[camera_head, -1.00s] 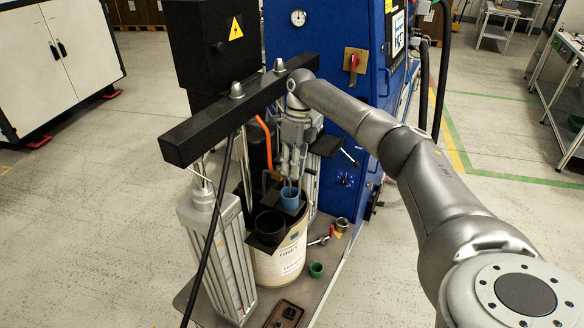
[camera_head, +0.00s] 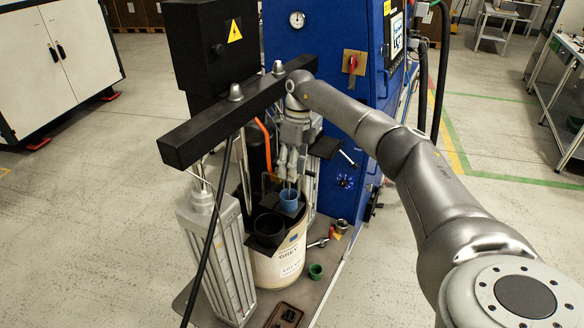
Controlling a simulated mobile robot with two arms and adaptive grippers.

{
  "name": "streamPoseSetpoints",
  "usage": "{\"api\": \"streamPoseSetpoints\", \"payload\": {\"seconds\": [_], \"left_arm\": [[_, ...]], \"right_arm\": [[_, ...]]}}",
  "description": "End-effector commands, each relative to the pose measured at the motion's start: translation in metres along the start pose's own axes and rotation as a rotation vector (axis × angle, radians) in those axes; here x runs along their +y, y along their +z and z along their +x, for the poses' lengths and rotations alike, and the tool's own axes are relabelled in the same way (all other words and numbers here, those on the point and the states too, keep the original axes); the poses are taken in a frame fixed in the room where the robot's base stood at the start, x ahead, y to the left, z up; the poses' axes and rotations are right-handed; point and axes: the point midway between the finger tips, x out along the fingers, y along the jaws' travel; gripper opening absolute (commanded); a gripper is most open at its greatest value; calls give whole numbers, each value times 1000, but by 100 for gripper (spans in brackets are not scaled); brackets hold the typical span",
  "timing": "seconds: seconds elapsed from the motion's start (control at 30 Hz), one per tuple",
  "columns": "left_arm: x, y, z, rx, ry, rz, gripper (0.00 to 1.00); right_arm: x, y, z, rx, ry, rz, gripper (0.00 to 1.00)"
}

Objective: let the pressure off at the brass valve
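My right arm reaches in from the lower right. Its gripper (camera_head: 287,172) points down over the drum, just above or behind a blue cup (camera_head: 289,200). The fingers are small and close together here, so I cannot tell whether they are open or shut or touch anything. I cannot clearly make out the brass valve; the gripper and pump parts cover much of the drum top. The white drum (camera_head: 284,262) stands between the pump's posts, with a black cup (camera_head: 269,227) at its front. My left gripper is not in view.
A black crossbeam (camera_head: 225,118) spans above the drum, and a black hose hangs in front. A blue cabinet (camera_head: 326,45) with a red lever (camera_head: 352,64) stands behind. A green cup (camera_head: 315,271) and a brown box (camera_head: 284,315) are on the base plate.

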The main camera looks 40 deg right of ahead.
Motion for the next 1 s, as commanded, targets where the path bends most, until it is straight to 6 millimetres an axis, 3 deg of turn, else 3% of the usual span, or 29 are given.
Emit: {"api": "streamPoseSetpoints", "payload": {"seconds": [0.17, 0.53, 0.73, 1.0], "left_arm": [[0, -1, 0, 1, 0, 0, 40], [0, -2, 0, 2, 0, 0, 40], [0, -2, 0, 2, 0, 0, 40], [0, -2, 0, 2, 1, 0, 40]], "right_arm": [[0, 1, -24, -4, -1, 0, 36], [0, 1, -98, -4, -2, 1, 36], [-1, 0, -116, -3, -1, 0, 36], [0, 0, -119, -1, 0, -1, 36]]}}
